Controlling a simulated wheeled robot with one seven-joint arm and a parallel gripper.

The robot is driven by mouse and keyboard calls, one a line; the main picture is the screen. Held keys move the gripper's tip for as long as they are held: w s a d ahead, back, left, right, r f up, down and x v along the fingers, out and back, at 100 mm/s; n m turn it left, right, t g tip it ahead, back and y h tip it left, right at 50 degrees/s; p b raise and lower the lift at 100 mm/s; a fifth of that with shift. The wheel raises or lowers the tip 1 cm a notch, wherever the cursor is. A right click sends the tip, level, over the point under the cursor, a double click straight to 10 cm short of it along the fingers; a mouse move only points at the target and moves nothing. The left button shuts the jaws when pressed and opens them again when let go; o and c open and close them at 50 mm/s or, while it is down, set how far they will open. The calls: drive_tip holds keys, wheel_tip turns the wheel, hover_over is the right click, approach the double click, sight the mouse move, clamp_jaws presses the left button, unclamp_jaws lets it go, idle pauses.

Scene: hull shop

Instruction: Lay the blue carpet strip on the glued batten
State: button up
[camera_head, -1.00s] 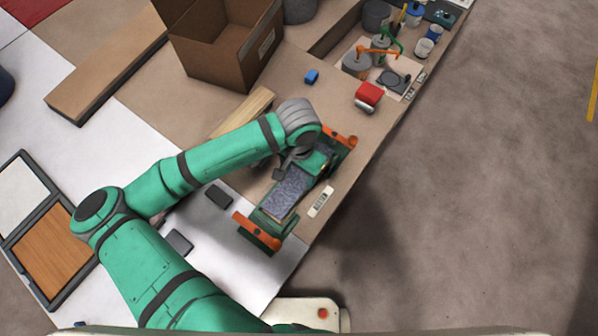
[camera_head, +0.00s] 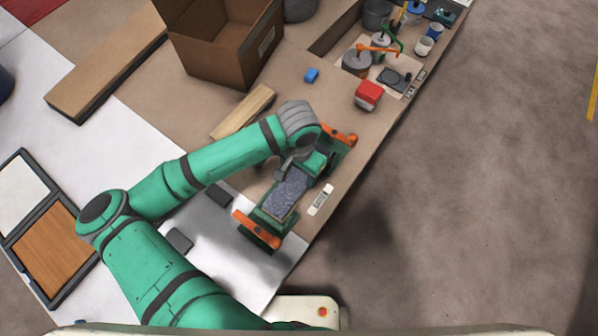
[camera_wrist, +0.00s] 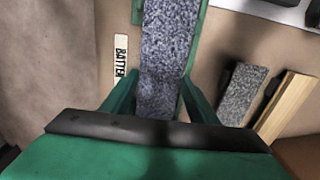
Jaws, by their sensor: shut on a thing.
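A speckled blue-grey carpet strip (camera_head: 287,192) lies lengthwise over the green fixture (camera_head: 262,219) with orange clamps at both ends. In the wrist view the strip (camera_wrist: 168,45) runs away from me between the green fingers of my gripper (camera_wrist: 158,92), which is shut on its near end. In the head view my wrist hides most of the gripper and the strip's far end. The strip covers the batten beneath, so I cannot see the glue or tell whether the strip touches it. A "BATTEN" label (camera_wrist: 121,62) lies beside the fixture.
A grey speckled strip (camera_wrist: 241,94) and a bare wooden piece (camera_wrist: 285,106) lie to the right in the wrist view. The bench edge is close on the right.

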drive_tip(key=shift+f, duration=0.55)
idle(0.7)
drive_tip(key=o, duration=1.1)
drive_tip(key=shift+o, duration=0.2)
drive_tip(key=shift+r, duration=0.1)
drive_tip(key=shift+r, duration=3.45)
